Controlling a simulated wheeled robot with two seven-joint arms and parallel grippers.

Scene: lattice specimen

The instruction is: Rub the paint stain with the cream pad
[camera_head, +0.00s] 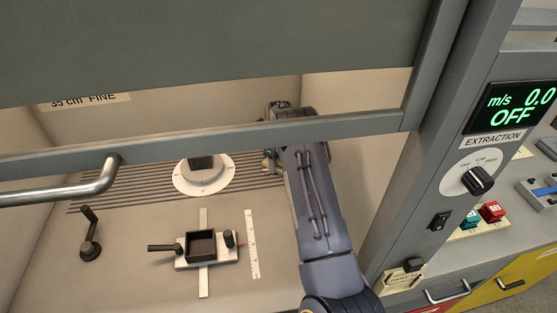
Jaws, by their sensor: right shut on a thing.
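My right arm reaches up into the hood, under the sash. My right gripper (269,162) is small in the view, just below the sash's lower bar and by the right end of the grooved strip. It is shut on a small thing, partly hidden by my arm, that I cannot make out. I cannot pick out the cream pad or the paint stain for certain. My left gripper is not in view.
The grey sash bar (220,140) crosses above the worktop. A white round dial (186,182), a black crank (90,240), a small vise-like fixture (180,262) and a white ruler (252,245) are left of my arm. The hood's grey post (425,160) stands right.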

